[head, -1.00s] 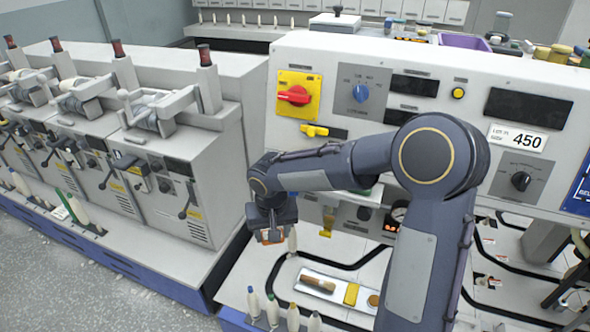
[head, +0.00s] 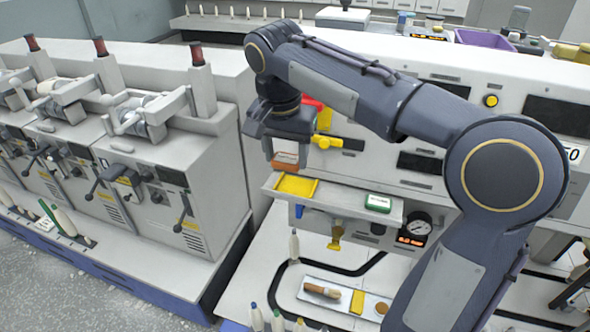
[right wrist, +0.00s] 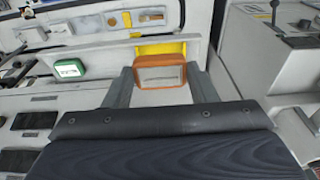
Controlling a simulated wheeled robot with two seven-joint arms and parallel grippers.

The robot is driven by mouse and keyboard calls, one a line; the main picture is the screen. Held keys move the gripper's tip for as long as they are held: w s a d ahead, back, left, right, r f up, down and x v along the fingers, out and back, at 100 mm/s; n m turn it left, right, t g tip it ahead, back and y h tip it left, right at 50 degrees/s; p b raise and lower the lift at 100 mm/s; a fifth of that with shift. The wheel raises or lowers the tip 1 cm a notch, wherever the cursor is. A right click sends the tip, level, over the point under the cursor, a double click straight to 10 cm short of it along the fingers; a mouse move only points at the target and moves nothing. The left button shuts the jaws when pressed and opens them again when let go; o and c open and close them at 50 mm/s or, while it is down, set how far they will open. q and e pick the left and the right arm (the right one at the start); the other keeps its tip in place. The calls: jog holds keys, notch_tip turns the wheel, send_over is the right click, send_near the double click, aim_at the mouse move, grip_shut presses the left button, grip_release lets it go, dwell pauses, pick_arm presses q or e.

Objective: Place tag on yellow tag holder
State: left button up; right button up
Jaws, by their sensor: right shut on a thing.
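The tag (head: 287,160) is an orange-rimmed plate with a pale face. My right gripper (head: 284,150) is shut on it and holds it over the left end of a small grey shelf. In the right wrist view the tag (right wrist: 160,72) sits between the two fingers of the gripper (right wrist: 160,86). The yellow tag holder (head: 297,186) is a shallow yellow frame on the shelf, just below and right of the tag. In the right wrist view the holder (right wrist: 160,48) shows partly behind the tag. The left gripper is not in view.
A green tag (head: 378,202) lies on the right part of the shelf (head: 340,202). A yellow handle (head: 326,142) sticks out from the panel close to the gripper. A pressure gauge (head: 417,226) is below the shelf. A white tray (head: 330,304) with a brush lies lower down.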

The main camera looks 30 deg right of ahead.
send_over(296, 187)
jog(key=f, duration=0.3)
jog(key=a+f, duration=0.1)
jog(key=f, duration=0.1)
jog(key=shift+s+f, duration=0.15)
jog(key=shift+s, duration=0.25)
jog(key=f, duration=0.3)
jog(key=shift+w+d+f, duration=0.15)
jog(key=shift+w+d, duration=0.05)
jog(key=shift+d, duration=0.15)
jog(key=shift+f, duration=0.3)
jog(key=shift+f, duration=0.65)
